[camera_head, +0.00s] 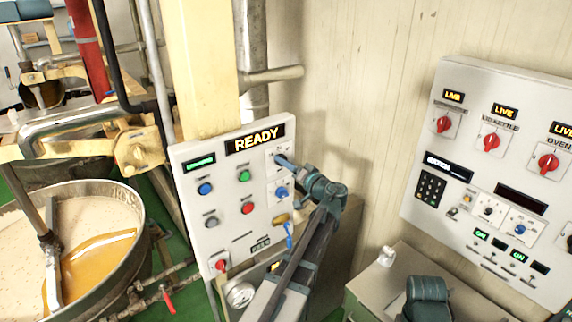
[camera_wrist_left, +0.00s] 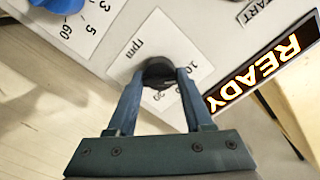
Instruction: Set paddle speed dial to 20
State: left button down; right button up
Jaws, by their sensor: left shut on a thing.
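The paddle speed dial is a black knob (camera_wrist_left: 160,72) on a white plate (camera_wrist_left: 140,52) marked "rpm", with 10 and 20 readable near it in the left wrist view. My left gripper (camera_wrist_left: 160,76) has its two fingers closed on either side of the knob. In the head view my left gripper (camera_head: 282,161) reaches the upper right of the grey control panel (camera_head: 220,228), and its fingers cover the dial there. The knob's pointer is hidden, so I cannot tell its setting. My right gripper's fingers do not show.
A lit READY display (camera_head: 255,138) sits just left of the dial, and a blue knob (camera_head: 282,193) is below it. Several buttons fill the panel. A kettle (camera_head: 100,188) stands at left; another panel (camera_head: 470,165) hangs at right.

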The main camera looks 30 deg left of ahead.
pick_arm(q)
jog(key=m, duration=0.9)
jog(key=shift+m, duration=0.4)
dwell(0.4)
jog(key=shift+c, duration=1.5)
grip_release()
jog(key=v, duration=1.4)
jog(key=shift+a+f, duration=0.1)
